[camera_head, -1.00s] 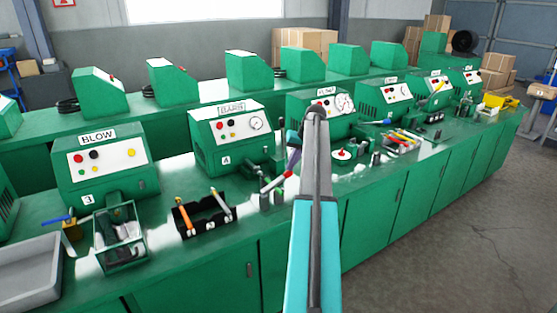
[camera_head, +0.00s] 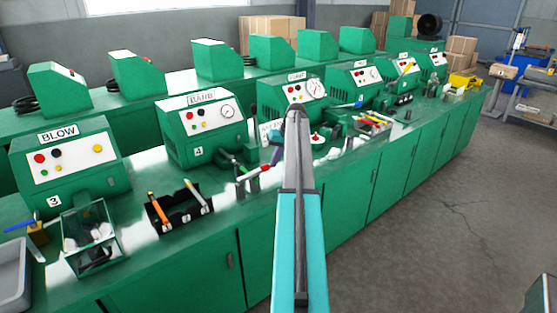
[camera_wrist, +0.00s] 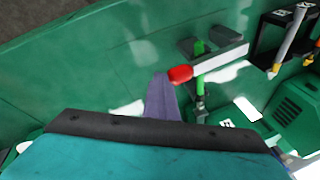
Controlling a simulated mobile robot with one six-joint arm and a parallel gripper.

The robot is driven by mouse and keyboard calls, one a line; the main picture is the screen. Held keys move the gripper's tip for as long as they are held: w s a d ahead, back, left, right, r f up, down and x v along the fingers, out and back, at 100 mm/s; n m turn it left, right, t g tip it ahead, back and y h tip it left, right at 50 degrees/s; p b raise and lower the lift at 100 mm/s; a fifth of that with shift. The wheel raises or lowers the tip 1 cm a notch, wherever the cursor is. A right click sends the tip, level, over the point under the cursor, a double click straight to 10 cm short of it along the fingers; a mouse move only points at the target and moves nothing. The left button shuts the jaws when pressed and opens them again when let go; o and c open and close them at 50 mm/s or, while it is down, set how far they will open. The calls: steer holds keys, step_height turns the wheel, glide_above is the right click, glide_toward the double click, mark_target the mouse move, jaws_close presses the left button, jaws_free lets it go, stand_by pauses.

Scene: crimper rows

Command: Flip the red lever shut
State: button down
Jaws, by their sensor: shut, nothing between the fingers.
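The red lever, a pale bar with a red tip (camera_head: 254,173), is on the bench at the front of the green machine marked BARB (camera_head: 203,130). In the wrist view the red tip (camera_wrist: 180,74) and its pale bar lie over a green post. My gripper (camera_head: 277,148) is shut and empty, just beyond the red tip in the head view. In the wrist view its purple fingers (camera_wrist: 161,98) end right beside the red tip. I cannot tell whether they touch it. My arm hides part of the bench behind it.
A black holder with orange- and white-handled tools (camera_head: 180,208) stands left of the lever. The floor (camera_head: 420,220) at right is clear.

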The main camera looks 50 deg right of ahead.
steer(key=shift+w+a+r, duration=0.1)
steer(key=shift+w+a, duration=0.35)
steer(key=shift+w, duration=0.1)
steer(key=shift+r, duration=0.15)
steer(key=s+d+r, duration=0.5)
steer(key=d+r, duration=0.3)
steer(key=shift+s, duration=0.35)
stand_by(0.4)
